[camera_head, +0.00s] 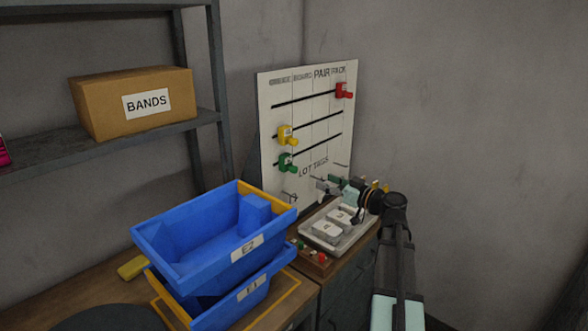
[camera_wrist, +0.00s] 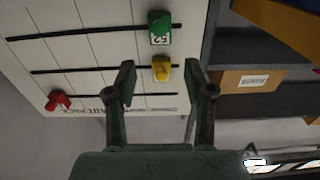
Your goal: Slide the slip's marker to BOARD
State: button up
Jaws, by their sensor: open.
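A white board (camera_head: 325,125) with column headings, BOARD second from left and PAIR third, carries three slotted rails. A red marker (camera_head: 343,90) is at the right end of the top rail, under PACK. A yellow marker (camera_head: 286,134) on the middle rail and a green marker (camera_head: 287,162) on the bottom rail are at the left. The wrist view shows the green (camera_wrist: 160,27), yellow (camera_wrist: 161,68) and red (camera_wrist: 59,100) markers upside down. My gripper (camera_wrist: 159,75) is open and empty, with the yellow marker beyond its fingertips. In the head view my gripper (camera_head: 328,184) is low before the board. No slip is readable.
Stacked blue bins (camera_head: 180,248) stand left of the board on a wooden bench. A tray (camera_head: 318,238) with white pieces lies below the board. A BANDS box (camera_head: 103,108) sits on the shelf at left. The wall side at right is clear.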

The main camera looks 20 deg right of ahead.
aim_at(297, 169)
jog(key=p+x, duration=0.4)
jog(key=x, duration=0.9)
jog(key=shift+w+r, duration=0.1)
jog(key=shift+w, duration=0.3)
jog(key=shift+w+a, duration=0.3)
jog(key=shift+w, duration=0.1)
